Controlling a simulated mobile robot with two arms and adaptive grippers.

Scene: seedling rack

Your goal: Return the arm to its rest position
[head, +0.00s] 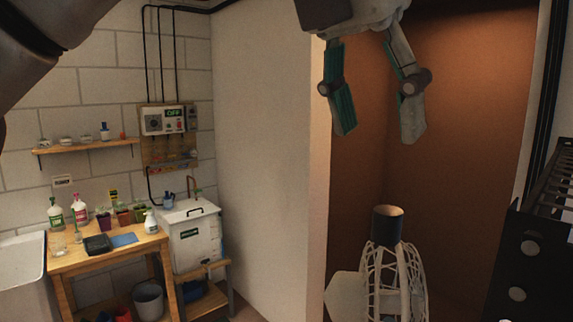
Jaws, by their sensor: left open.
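My left gripper (376,135) hangs down from the top of the head view, right of centre. Its two green-and-grey fingers are spread apart, with nothing between them. Part of my left arm (45,35) fills the upper left corner. The link between that part and the gripper is out of frame. My right gripper does not show in the view.
A white lattice stand (395,270) with a dark cup on top (388,224) stands below the gripper, apart from it. A black rack (540,250) is at the right edge. A wooden bench (105,258) with bottles and pots is at the left. A white wall (262,150) stands mid-view.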

